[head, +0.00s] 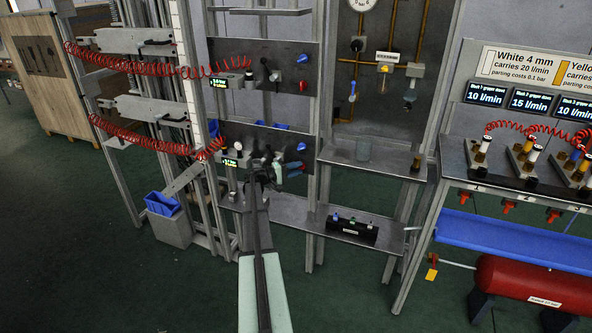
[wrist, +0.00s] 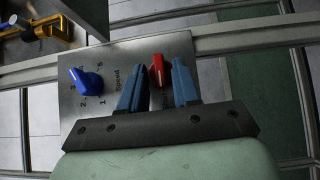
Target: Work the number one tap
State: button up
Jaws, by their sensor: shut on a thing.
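In the wrist view a small red handle (wrist: 157,70) stands on a grey metal panel (wrist: 80,105), between my gripper's blue fingers (wrist: 158,80). My gripper is shut on it. A blue pointer knob (wrist: 87,83) with a numbered scale and the word Speed sits to its left. In the head view my gripper (head: 285,171) is at the right part of the lower dark panel (head: 235,135), below a blue knob (head: 301,146); it largely hides the handle. Several red taps hang under the right bench, the leftmost tap (head: 465,197) far from my gripper.
Red coiled hoses run from the left. A shelf (head: 300,213) holding a black block (head: 352,229) is below right. A blue bin (head: 162,204) stands left. Open green floor lies in front.

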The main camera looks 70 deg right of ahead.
jog(key=o, duration=0.7)
jog(key=v, duration=1.3)
jog(key=shift+w+a, duration=0.25)
jog(key=shift+a, duration=0.05)
